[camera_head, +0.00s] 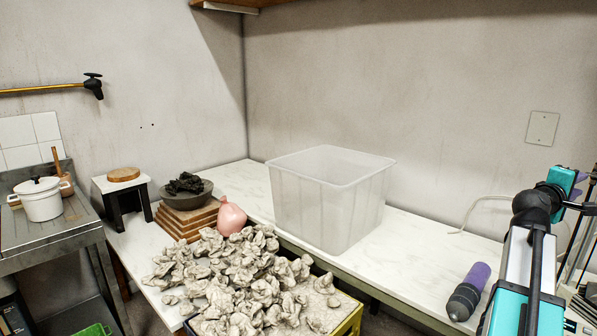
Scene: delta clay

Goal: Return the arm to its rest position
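My arm (527,262), teal, white and black, rises from the bottom right corner. It bends at a black joint, and a teal and black part beyond it reaches the right edge of the picture. I cannot make out gripper fingers there, and nothing held shows. The arm hides part of the bench's right end.
A clear plastic bin (328,205) stands on the white bench (418,262). A purple and black bottle (468,292) lies near my arm. Grey clay lumps (240,285) are heaped in front. A pink object (231,216), stacked boards (186,220) and a white pot (41,201) are left.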

